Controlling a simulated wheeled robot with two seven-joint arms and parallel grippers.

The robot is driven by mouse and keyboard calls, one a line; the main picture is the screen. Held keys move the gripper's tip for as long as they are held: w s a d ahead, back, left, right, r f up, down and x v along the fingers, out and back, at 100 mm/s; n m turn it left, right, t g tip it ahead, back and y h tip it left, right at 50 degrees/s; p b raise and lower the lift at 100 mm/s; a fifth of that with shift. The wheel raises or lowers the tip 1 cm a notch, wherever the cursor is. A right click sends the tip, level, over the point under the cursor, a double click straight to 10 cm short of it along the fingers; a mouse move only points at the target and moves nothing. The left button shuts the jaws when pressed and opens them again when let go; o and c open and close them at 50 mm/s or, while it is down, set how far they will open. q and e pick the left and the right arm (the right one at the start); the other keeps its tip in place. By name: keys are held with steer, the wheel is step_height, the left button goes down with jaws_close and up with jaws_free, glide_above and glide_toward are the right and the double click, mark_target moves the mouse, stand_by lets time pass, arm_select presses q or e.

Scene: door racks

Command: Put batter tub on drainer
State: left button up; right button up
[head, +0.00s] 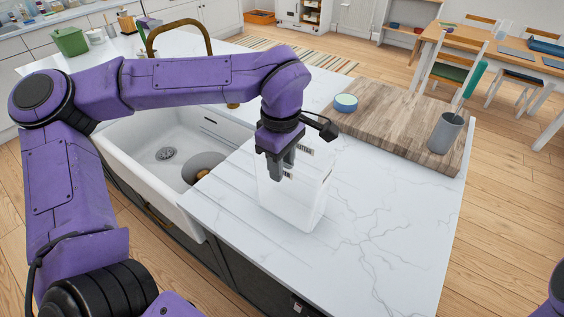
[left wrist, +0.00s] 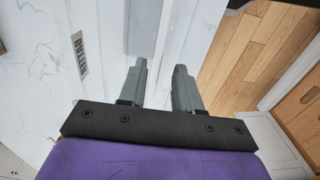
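The batter tub (head: 309,201) is a tall, pale, see-through tub with small dark-lettered labels. It stands upright on the white counter, just right of the drainer. The drainer (head: 232,181) is the grooved strip of counter beside the sink. My left gripper (head: 282,172) is at the tub's upper left part, fingers pointing down and overlapping it. In the left wrist view the fingers (left wrist: 160,72) are a small gap apart, with pale tub surface behind and around them. I cannot tell whether they press on the tub. My right gripper is out of view.
The white sink (head: 140,135) with a brass tap (head: 180,24) is left of the drainer. The counter in front of the board is clear.

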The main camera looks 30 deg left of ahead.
arm_select(q)
step_height(320, 180, up, 12)
steer(key=shift+b, duration=0.35)
stand_by(0.4)
